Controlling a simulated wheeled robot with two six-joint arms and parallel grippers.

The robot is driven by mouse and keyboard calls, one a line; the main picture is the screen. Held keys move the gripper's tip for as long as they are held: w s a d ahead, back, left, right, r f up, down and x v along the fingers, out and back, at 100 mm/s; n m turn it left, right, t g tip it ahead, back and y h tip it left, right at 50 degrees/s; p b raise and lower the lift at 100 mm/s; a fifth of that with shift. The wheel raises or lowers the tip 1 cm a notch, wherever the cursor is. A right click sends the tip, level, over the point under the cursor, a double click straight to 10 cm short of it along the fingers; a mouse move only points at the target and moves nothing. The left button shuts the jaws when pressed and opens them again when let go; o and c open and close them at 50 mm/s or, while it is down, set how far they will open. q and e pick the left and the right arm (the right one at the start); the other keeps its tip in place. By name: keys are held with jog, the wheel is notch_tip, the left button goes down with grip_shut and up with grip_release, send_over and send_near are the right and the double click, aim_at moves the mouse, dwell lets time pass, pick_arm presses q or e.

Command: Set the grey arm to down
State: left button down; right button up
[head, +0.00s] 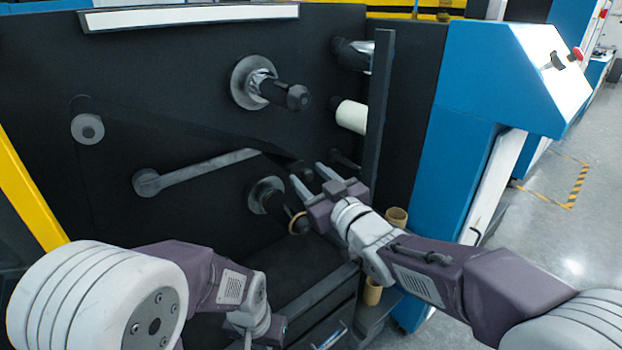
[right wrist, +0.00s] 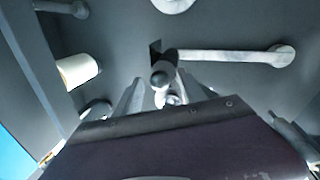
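The grey arm (head: 205,168) is a bar on the black machine panel. Its round pivot (head: 147,182) is at the left, and the bar runs right and slightly upward. In the right wrist view the bar (right wrist: 225,57) ends at a black knob (right wrist: 161,75). My right gripper (head: 311,178) is open in front of the panel, near the bar's right end. In the right wrist view its fingers (right wrist: 160,97) stand apart, one each side of the knob; contact is not clear. My left gripper (head: 247,335) is low in the head view, its fingertips mostly hidden.
A spindle (head: 285,95) sticks out above the bar, another (head: 270,197) below it. A white roll (head: 350,115) and an upright dark plate (head: 377,110) stand to the right. Cardboard tubes (head: 396,218) are beside my right forearm. A blue cabinet (head: 465,130) is further right.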

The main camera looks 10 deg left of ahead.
grip_shut()
dwell(1.2)
